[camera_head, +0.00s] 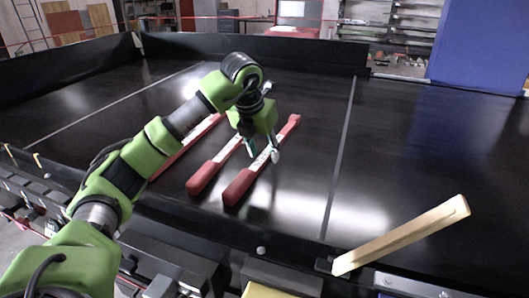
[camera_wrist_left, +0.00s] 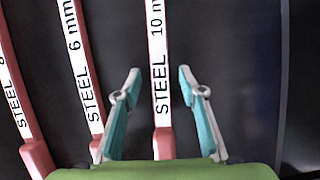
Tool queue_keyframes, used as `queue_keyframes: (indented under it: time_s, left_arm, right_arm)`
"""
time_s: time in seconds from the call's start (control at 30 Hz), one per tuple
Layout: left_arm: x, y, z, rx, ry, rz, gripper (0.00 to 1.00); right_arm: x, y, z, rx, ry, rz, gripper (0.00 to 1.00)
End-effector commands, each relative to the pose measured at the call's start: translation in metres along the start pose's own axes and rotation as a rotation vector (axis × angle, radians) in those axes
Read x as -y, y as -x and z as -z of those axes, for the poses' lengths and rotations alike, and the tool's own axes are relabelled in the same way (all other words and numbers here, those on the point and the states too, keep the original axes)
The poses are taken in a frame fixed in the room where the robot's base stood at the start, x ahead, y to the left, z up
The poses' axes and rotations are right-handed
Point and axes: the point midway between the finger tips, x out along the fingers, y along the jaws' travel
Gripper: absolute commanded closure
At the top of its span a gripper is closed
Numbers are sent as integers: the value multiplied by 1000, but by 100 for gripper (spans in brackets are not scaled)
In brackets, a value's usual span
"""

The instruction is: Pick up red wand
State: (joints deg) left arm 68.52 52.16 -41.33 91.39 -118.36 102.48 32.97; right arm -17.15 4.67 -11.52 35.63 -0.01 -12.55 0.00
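Three red wands with white labels lie side by side on the black belt. The right wand (camera_head: 241,186) is labelled "STEEL 10 m..." in the left wrist view (camera_wrist_left: 158,60). The middle wand (camera_head: 204,176) reads "STEEL 6 mm" in the wrist view (camera_wrist_left: 80,60). The left wand (camera_head: 172,161) is partly hidden behind my arm; it also shows in the wrist view (camera_wrist_left: 36,155). My left gripper (camera_head: 263,154) is open and empty above the right wand. In the wrist view its fingers (camera_wrist_left: 157,82) are on either side of that wand. My right gripper is not in view.
A pale wooden bar (camera_head: 405,235) sticks up at the belt's front edge on the right. Black side walls (camera_head: 270,52) border the belt at the back. The belt right of the wands is clear.

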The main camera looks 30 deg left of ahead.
Motion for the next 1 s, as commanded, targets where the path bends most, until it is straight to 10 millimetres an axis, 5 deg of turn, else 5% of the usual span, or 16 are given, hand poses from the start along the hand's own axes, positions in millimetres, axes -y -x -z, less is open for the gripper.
queue_keyframes:
  time_s: [0.27, 0.43, 1.0]
  left_arm:
    - [0, -5, 0, 0, 0, 0, 62]
    - [0, -4, 0, 0, 0, 0, 100]
    - [0, 5, -5, 4, 0, 2, 100]
  right_arm:
    - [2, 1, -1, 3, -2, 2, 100]
    - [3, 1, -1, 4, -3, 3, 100]
    - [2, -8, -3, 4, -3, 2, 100]
